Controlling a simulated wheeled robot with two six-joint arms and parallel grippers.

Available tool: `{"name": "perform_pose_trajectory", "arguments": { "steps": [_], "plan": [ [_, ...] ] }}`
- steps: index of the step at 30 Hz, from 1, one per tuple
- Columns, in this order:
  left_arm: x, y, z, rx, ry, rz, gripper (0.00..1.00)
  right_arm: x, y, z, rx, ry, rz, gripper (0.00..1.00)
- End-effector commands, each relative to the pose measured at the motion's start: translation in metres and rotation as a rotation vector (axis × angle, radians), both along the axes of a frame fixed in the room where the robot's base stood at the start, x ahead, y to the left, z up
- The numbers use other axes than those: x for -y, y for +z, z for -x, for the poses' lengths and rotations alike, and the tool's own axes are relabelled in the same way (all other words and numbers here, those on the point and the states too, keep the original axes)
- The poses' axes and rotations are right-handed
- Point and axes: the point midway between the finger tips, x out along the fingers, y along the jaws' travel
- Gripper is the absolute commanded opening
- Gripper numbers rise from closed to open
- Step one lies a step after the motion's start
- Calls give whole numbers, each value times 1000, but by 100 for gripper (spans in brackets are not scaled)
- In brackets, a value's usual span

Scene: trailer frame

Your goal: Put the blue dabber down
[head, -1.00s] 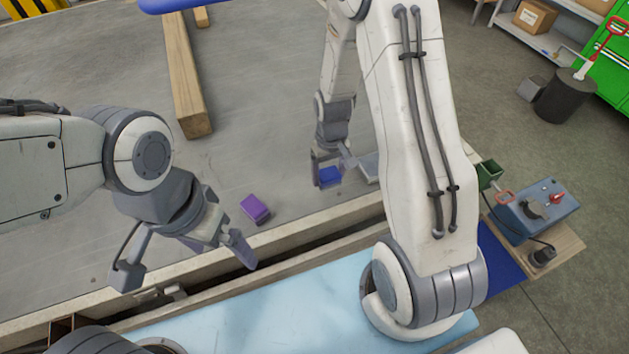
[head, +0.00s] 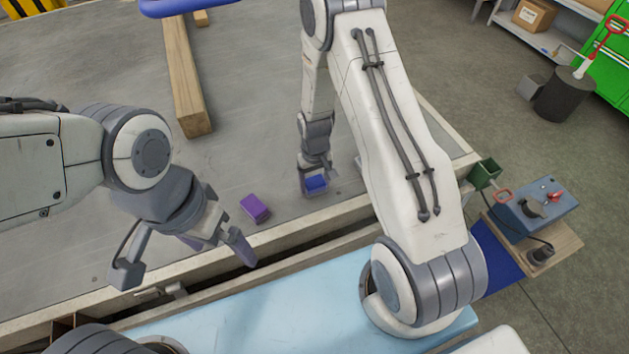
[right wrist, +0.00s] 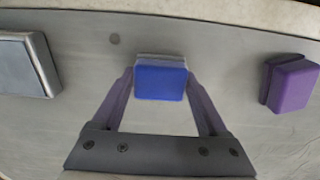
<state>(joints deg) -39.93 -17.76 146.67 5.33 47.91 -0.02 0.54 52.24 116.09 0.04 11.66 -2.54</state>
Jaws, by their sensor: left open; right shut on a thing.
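The blue dabber (head: 316,183) is between the fingers of my right gripper (head: 315,190), over the grey trailer floor near its front edge. In the right wrist view the blue dabber (right wrist: 160,80) has a grey strip at its far side, and the fingers of my right gripper (right wrist: 159,90) close on its two sides. I cannot tell whether the dabber touches the floor. My left gripper (head: 215,255) is open and empty near the trailer edge, left of the purple block.
The purple block (head: 255,208) lies on the floor left of the blue dabber; it also shows in the right wrist view (right wrist: 290,83). A grey block (right wrist: 28,64) lies on the other side. A wooden beam (head: 188,100) lies farther back.

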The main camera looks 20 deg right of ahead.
Motion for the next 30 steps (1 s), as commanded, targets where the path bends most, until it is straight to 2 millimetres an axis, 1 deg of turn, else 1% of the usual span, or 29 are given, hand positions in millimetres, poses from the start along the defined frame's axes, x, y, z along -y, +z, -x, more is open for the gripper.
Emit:
{"name": "perform_pose_trajectory", "arguments": {
  "steps": [1, 2, 3, 10, 12, 14, 17, 24, 27, 30],
  "plan": [
    [0, -1, 0, 0, 0, 0, 100, 0, -1, 0, 0, 0, 0, 84],
    [0, -1, 0, 0, 0, 0, 100, 0, -1, 0, 0, 0, 0, 96],
    [0, -1, 0, 0, 0, 0, 100, 0, -1, 0, 0, 0, 0, 100],
    [0, 0, 0, 0, 0, 0, 100, 0, 1, 0, 0, 0, 0, 100],
    [0, 4, 0, 0, 0, 0, 100, 0, 5, 0, 1, 0, 0, 100],
    [0, 1, 0, 0, 0, 0, 100, 0, 10, -1, 4, 0, 0, 100],
    [0, 0, 0, 0, 0, 0, 100, 0, 27, -2, 7, 0, 0, 100],
    [0, -2, 0, 0, 0, 0, 100, 0, 80, -1, 7, 0, 0, 100],
    [0, -2, 0, 0, 0, 0, 100, 0, 98, -1, 5, 0, 0, 100],
    [0, -2, 0, 0, 0, 0, 100, 0, 111, -1, 3, 0, 0, 100]
  ]
}}
